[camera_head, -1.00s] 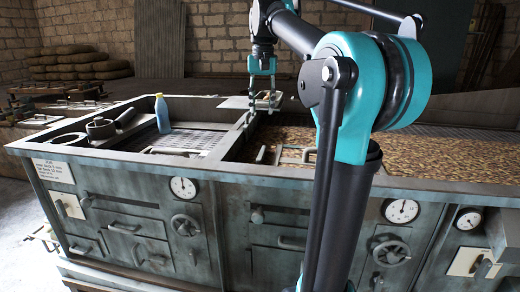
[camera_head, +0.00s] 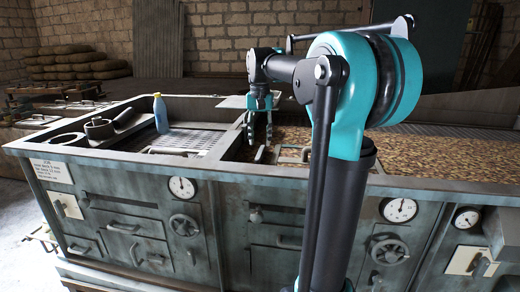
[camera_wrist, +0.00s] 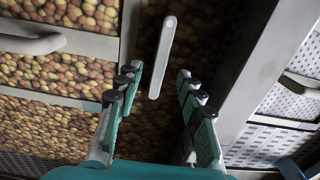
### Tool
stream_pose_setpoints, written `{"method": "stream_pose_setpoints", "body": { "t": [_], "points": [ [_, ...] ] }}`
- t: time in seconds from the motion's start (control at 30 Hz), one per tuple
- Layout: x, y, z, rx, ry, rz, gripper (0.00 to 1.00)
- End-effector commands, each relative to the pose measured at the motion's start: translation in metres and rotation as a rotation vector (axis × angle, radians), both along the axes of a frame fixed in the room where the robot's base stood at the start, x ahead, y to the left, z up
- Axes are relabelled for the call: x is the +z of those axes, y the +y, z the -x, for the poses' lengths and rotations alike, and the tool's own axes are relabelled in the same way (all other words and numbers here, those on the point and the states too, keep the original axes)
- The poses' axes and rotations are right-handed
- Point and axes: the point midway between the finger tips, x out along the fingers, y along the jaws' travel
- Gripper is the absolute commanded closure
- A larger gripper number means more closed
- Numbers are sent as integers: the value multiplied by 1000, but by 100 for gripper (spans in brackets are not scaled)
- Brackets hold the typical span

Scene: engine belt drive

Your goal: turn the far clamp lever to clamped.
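A slim pale lever (camera_wrist: 163,57) lies lengthwise ahead of my gripper in the wrist view. My gripper (camera_wrist: 163,80) is open, with its two fingers apart and nothing between the pads. The lever's near end lies in line with the gap between the fingertips, and I cannot tell how far below them it is. In the head view my gripper (camera_head: 260,138) points down over the divider. A small pale lever (camera_head: 260,154) shows just in front of it. I cannot tell whether this is the lever in the wrist view. The area behind the gripper is partly hidden.
A pale handle (camera_wrist: 32,42) on a frame stands left of the lever in the wrist view. A metal divider (camera_wrist: 262,72) runs along the right. A blue bottle (camera_head: 161,114) and a round-holed fitting (camera_head: 100,128) stand on the left of the bench. Brown granular fill covers the right bay.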

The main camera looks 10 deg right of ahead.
Motion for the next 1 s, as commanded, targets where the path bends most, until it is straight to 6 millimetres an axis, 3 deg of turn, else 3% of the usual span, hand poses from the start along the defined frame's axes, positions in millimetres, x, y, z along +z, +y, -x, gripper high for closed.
{"method": "stream_pose_setpoints", "body": {
  "t": [0.1, 0.3, 0.67, 0.9, 1.0],
  "points": [
    [-20, 0, 0, 0, 0, 0, 62],
    [-38, 0, 0, 0, 0, 0, 62],
    [-42, 0, 0, 0, 0, 0, 62],
    [-42, 0, 0, 0, 0, 0, 92],
    [-42, 0, 0, 0, 0, 0, 100]
  ]
}}
